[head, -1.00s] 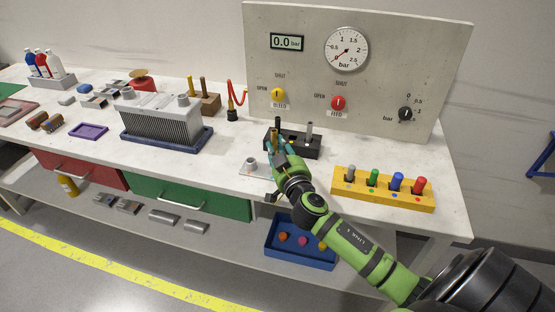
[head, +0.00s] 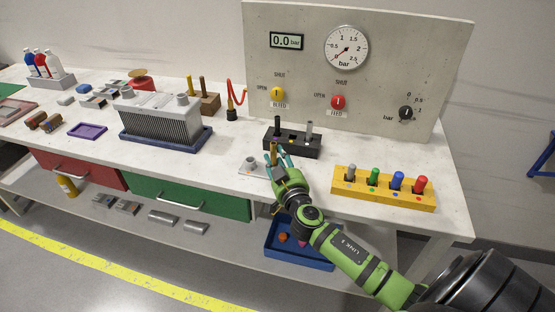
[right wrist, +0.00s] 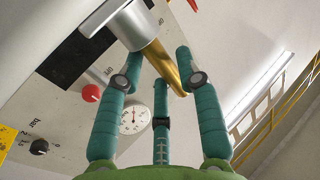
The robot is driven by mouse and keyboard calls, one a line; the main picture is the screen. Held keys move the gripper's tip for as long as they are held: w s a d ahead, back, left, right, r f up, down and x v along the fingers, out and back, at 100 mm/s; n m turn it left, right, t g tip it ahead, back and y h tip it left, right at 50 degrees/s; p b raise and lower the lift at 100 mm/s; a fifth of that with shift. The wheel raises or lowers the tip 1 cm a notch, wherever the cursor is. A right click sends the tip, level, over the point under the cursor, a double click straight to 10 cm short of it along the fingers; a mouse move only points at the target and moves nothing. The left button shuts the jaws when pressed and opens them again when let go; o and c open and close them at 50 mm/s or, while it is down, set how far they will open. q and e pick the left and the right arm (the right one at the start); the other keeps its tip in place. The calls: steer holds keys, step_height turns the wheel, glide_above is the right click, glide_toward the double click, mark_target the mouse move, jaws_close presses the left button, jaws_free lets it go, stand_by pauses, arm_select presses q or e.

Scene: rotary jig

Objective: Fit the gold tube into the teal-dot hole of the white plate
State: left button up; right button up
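The gold tube (head: 275,152) is upright between the teal fingers of my right gripper (head: 276,157), which holds it beside the white plate. In the right wrist view the tube (right wrist: 170,70) runs between the fingers of the gripper (right wrist: 158,75). Its lower end is hidden behind a silver boss (right wrist: 130,28). The white plate (head: 246,172) lies near the table's front edge, with a short grey boss on it. I cannot make out the teal dot or its hole, nor whether the tube touches the plate. My left gripper is not in view.
Behind the gripper stands a black block (head: 300,150) with a black and a grey peg. A yellow rack (head: 385,190) with coloured pegs is to the right. A finned grey block (head: 160,118) is to the left. The gauge panel (head: 440,60) rises behind.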

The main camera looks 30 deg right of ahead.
steer(key=shift+r, duration=0.2)
steer(key=b+v, duration=0.2)
steer(key=v, duration=1)
steer(key=shift+f, duration=0.1)
